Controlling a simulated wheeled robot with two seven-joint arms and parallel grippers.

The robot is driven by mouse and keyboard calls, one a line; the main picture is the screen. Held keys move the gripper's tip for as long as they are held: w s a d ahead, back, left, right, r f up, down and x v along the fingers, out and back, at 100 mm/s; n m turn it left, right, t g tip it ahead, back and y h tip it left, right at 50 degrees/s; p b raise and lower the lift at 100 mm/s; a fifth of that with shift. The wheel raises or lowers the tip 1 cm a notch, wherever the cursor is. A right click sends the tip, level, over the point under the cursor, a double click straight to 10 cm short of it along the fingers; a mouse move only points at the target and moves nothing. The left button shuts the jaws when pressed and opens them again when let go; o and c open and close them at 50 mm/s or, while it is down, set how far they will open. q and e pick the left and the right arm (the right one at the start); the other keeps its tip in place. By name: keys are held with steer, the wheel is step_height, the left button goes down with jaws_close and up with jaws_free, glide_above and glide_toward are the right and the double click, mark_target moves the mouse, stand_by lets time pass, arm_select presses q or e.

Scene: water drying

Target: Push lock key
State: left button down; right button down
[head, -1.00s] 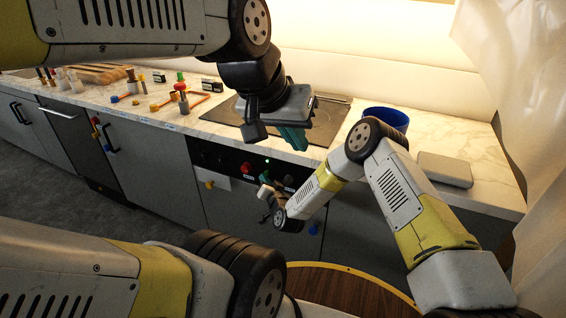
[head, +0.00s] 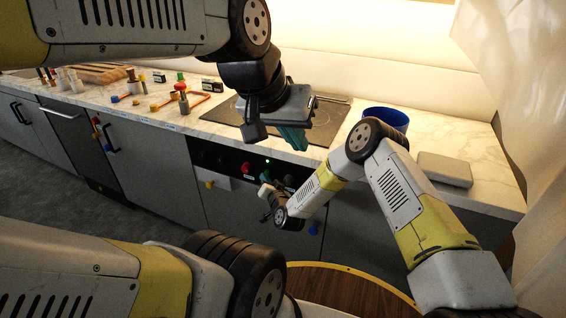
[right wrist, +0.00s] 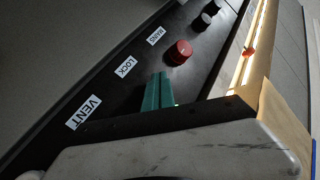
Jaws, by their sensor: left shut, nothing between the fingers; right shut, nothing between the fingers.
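The black control panel (head: 222,160) runs along the front of the counter. In the right wrist view its labels read VENT (right wrist: 83,112), LOCK (right wrist: 126,67) and MAINS (right wrist: 156,37). A red knob (right wrist: 180,52) stands out near LOCK and MAINS. My right gripper (right wrist: 158,92) is shut and empty, its teal fingers at the panel between LOCK and VENT. I cannot tell whether they touch anything, and no lock key shows; it may be hidden behind them. In the head view my right gripper (head: 266,180) is at the panel. My left gripper (head: 293,138) is shut and empty above the counter edge.
A dark cooktop (head: 325,117) lies in the marble counter, below my left gripper. A blue bowl (head: 387,118) and a grey box (head: 445,169) stand to the right. Small parts and a red frame (head: 207,100) lie to the left. A round wooden table (head: 350,290) is in front.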

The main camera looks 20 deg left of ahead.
steer(key=shift+w+d+r, duration=0.25)
steer(key=shift+r, duration=0.05)
steer(key=shift+s, duration=0.1)
steer(key=s, duration=0.6)
steer(key=shift+s+a+f, duration=0.15)
steer(key=shift+s+a, duration=0.05)
steer(key=shift+a, duration=0.15)
